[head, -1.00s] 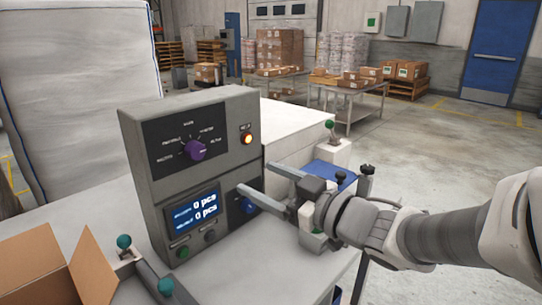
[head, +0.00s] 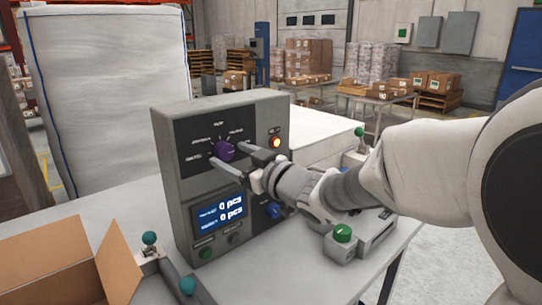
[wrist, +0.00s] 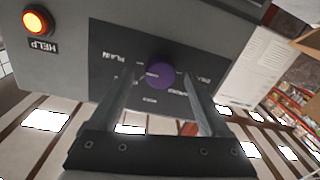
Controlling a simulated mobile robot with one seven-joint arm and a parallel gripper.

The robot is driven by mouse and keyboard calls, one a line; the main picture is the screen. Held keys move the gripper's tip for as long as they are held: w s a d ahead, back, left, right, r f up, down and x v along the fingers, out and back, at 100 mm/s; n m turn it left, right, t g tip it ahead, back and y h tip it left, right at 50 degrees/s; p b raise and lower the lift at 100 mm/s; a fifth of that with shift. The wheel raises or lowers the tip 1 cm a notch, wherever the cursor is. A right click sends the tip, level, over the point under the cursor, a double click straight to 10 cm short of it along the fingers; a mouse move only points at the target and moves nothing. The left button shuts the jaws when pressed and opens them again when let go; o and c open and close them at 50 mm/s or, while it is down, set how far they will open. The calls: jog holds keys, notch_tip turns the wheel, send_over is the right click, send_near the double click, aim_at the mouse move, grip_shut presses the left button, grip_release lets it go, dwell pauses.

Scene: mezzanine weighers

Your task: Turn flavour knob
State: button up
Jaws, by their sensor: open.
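The purple flavour knob (head: 223,151) sits on the dark upper panel (head: 195,135) of a grey control box, ringed by small printed labels. In the wrist view the knob (wrist: 159,75) shows between the two fingers, and the panel labels look upside down. My gripper (head: 232,162) is open, its fingers reaching toward the knob, one on each side of it in the wrist view (wrist: 160,80). I cannot tell whether either finger touches the knob. The labels near the knob are too small to read fully in the head view.
A lit orange HELP button (head: 276,142) is right of the knob. Below are a display (head: 219,214) reading 0 pcs, a blue knob (head: 273,210) and small buttons.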

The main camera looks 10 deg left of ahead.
jog(key=shift+w+a, duration=0.35)
jog(key=shift+a, duration=0.1)
grip_shut()
